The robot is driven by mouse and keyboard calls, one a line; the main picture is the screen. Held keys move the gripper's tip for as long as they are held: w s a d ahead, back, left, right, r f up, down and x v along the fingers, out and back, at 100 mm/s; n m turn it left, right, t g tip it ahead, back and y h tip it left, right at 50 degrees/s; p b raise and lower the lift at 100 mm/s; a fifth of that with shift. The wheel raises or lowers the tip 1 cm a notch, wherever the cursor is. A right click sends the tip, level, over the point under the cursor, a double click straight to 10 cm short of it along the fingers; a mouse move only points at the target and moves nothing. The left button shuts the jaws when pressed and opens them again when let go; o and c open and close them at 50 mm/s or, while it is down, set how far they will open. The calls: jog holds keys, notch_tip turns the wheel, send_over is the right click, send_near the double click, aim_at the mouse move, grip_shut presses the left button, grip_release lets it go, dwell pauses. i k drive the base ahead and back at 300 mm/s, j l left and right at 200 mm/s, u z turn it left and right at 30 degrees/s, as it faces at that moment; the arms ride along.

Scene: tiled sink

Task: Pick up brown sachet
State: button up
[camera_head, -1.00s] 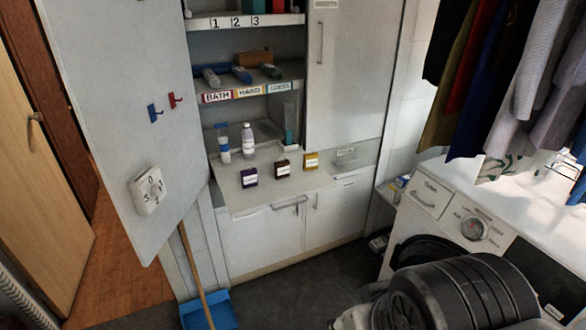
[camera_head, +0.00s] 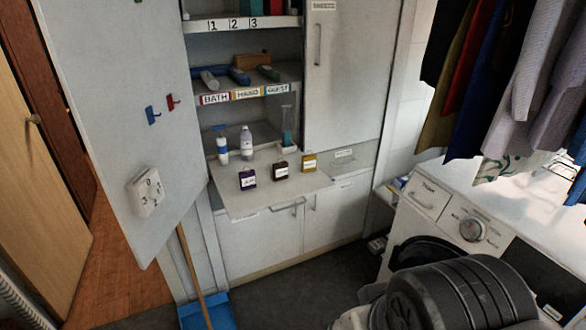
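Three small labelled sachets stand in a row on the pull-out shelf (camera_head: 240,198) of the open cabinet. The brown sachet (camera_head: 281,171) is the middle one. A purple sachet (camera_head: 247,178) stands to its left and a yellow sachet (camera_head: 309,163) to its right. Nothing touches the brown sachet as far as I can see. A dark, ribbed part of my arm fills the lower right. My gripper's fingers do not show in this view.
Bottles (camera_head: 246,143) and a clear dispenser (camera_head: 287,126) stand behind the sachets. The open cabinet door (camera_head: 125,90) rises at the left. A washing machine (camera_head: 440,215) and hanging clothes (camera_head: 520,80) crowd the right. A broom handle with a blue dustpan (camera_head: 208,312) stands below the door.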

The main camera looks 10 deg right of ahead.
aim_at(280, 170)
jog(key=i+j+z, duration=0.1)
jog(key=i+j, duration=0.45)
jog(key=j, duration=0.15)
jog(key=i+j, duration=0.55)
jog(key=j, duration=0.15)
jog(key=i+z, duration=0.05)
